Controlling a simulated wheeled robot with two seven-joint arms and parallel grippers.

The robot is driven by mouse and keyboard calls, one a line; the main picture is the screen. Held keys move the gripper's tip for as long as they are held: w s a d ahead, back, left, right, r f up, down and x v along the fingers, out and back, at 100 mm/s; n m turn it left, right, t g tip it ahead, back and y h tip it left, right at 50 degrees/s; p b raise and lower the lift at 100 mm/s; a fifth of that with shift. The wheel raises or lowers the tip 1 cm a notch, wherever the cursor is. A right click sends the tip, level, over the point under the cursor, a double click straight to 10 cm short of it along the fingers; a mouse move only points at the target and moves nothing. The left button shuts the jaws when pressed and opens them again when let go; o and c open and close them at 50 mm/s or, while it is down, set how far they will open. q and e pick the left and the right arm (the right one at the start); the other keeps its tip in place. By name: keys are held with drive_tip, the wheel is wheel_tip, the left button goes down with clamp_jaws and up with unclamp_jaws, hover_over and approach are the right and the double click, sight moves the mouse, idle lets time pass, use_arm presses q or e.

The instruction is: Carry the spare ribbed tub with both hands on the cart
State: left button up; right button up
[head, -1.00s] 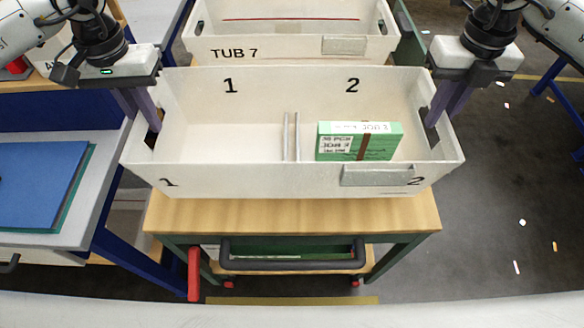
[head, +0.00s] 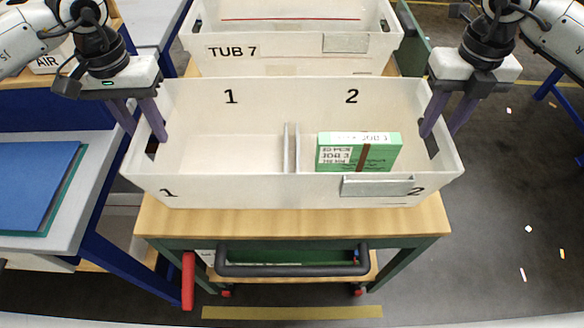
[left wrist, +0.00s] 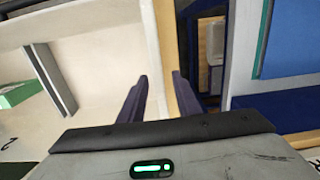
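The white ribbed tub (head: 240,187), marked 1 and 2, stands on the wooden top of the cart (head: 290,223). It holds a green box (head: 360,152) in its right half and grey divider ribs (head: 291,148) near the middle. My left gripper (head: 138,128) is at the tub's left end wall, fingers apart, one inside and one outside. The left wrist view shows the wall rim between the open fingers (left wrist: 160,95). My right gripper (head: 446,125) is at the right end wall, fingers apart, one inside and one outside. Both wall handle holes are partly hidden.
Another white tub, TUB 7 (head: 290,58), stands just behind. A grey table with blue folders (head: 35,185) is close on the left. The cart has a dark handle bar (head: 290,270) and a red grip (head: 188,280) in front. The floor at right is open, with scattered scraps.

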use_arm(q)
drive_tip(key=shift+r, duration=0.15)
wheel_tip(320, 180, up, 12)
drive_tip(key=shift+f, duration=0.25)
use_arm(e)
drive_tip(key=shift+r, duration=0.3)
use_arm(q)
drive_tip(key=shift+r, duration=0.1)
use_arm(e)
wheel_tip(320, 180, up, 11)
drive_tip(key=shift+r, duration=0.2)
